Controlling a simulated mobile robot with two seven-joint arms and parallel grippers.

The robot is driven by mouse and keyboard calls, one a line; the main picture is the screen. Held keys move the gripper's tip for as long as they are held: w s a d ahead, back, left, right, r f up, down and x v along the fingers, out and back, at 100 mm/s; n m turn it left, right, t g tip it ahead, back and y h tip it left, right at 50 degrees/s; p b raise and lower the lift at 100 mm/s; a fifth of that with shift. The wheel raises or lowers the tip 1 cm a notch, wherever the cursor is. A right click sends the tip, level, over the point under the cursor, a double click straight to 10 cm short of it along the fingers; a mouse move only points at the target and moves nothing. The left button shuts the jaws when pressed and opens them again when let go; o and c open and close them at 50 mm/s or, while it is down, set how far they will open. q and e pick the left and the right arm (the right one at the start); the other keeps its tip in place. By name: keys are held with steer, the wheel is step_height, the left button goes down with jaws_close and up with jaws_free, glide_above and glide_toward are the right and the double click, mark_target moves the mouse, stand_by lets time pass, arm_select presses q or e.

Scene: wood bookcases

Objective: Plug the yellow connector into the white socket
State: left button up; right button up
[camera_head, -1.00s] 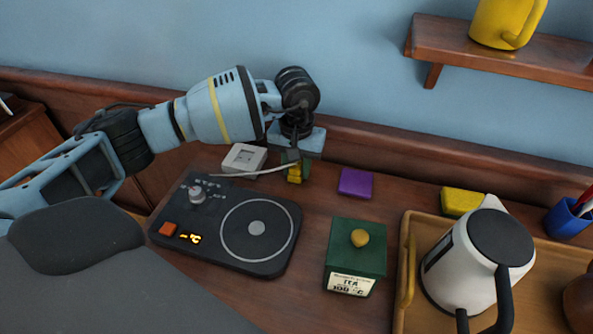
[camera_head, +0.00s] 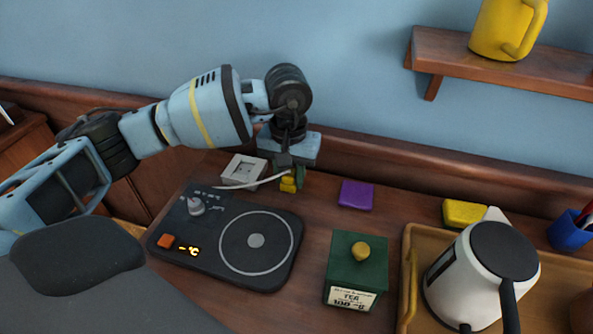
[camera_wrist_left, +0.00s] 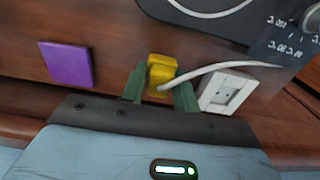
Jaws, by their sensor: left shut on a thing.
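The yellow connector (camera_head: 288,184) is between the green fingers of my left gripper (camera_head: 291,178), which is shut on it. In the left wrist view the connector (camera_wrist_left: 161,73) sits between both fingertips, with a white cable running from it to the right. The white socket (camera_head: 244,170) lies just left of the gripper in the head view, beside the connector and apart from it. Its recessed face shows in the left wrist view (camera_wrist_left: 227,93), right of the fingers, with the cable passing near its top edge. My right gripper is not in view.
A black hot plate (camera_head: 228,238) with a knob lies in front of the socket. A purple block (camera_head: 356,195) is to the right. A green tea box (camera_head: 356,270), a wooden tray (camera_head: 409,300) with a kettle (camera_head: 487,270) and a yellow sponge (camera_head: 464,213) are farther right.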

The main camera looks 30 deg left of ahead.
arm_select(q)
steer(key=s, duration=0.8)
steer(key=s+r+b, duration=0.1)
steer(key=s, duration=0.4)
steer(key=shift+d+r, duration=0.1)
steer(key=shift+d, duration=0.15)
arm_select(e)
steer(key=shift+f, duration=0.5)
